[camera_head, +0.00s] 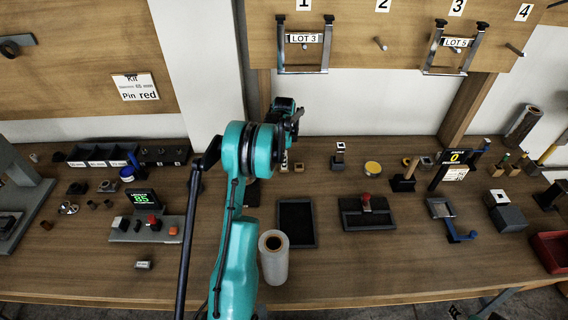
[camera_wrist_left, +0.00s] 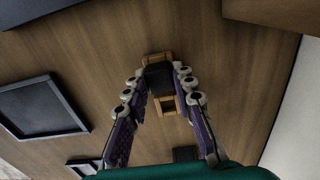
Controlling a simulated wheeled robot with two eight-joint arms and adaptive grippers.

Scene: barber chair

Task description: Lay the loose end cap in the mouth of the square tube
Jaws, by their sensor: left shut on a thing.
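My left gripper (camera_head: 294,118) is above the back middle of the bench in the head view. In the left wrist view its fingers (camera_wrist_left: 160,86) are shut on a small dark block, which I take for the end cap (camera_wrist_left: 159,76). A tan square piece with a dark opening (camera_wrist_left: 167,104) lies just below the block in that picture, and more tan wood (camera_wrist_left: 157,57) shows above it. I cannot tell whether the block touches them. In the head view a small tan square piece (camera_head: 299,167) is beside my arm. I cannot tell for sure which piece is the square tube. My right gripper is not in view.
A black tray (camera_head: 297,222) lies in front of my gripper, and a pale roll (camera_head: 273,257) stands near it. A dark stand with a white top (camera_head: 339,154), a yellow-topped tin (camera_head: 373,168) and a dark plate with a red knob (camera_head: 367,211) are to the right.

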